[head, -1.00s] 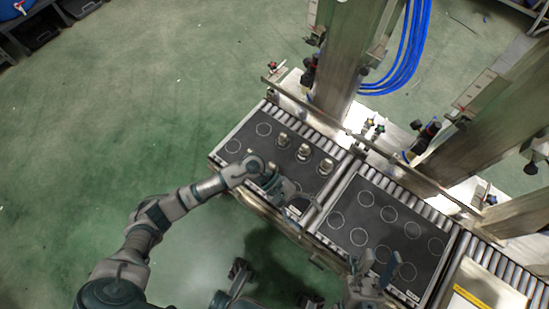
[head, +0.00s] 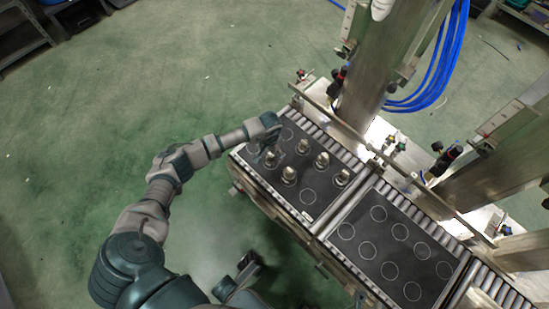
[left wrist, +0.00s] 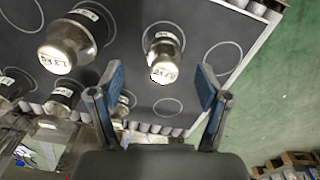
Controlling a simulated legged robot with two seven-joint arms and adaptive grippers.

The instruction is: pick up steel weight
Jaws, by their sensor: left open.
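Several steel weights stand upright on the left black tray (head: 312,201); one steel weight (head: 303,147) shows clearly right of my left gripper (head: 265,150). In the left wrist view, a labelled steel weight (left wrist: 163,52) lies ahead, between the lines of the two open fingers of that gripper (left wrist: 161,80), with nothing held. A larger steel weight (left wrist: 70,42) stands to its left, and others sit at the lower left, one partly hidden by the left finger. My right gripper is not clearly in view.
A second black tray (head: 382,214) with empty white circles lies to the right on the roller conveyor (head: 377,189). A metal rail (head: 345,126) and steel posts (head: 370,75) stand behind the trays. Green floor (head: 110,130) is open at the left.

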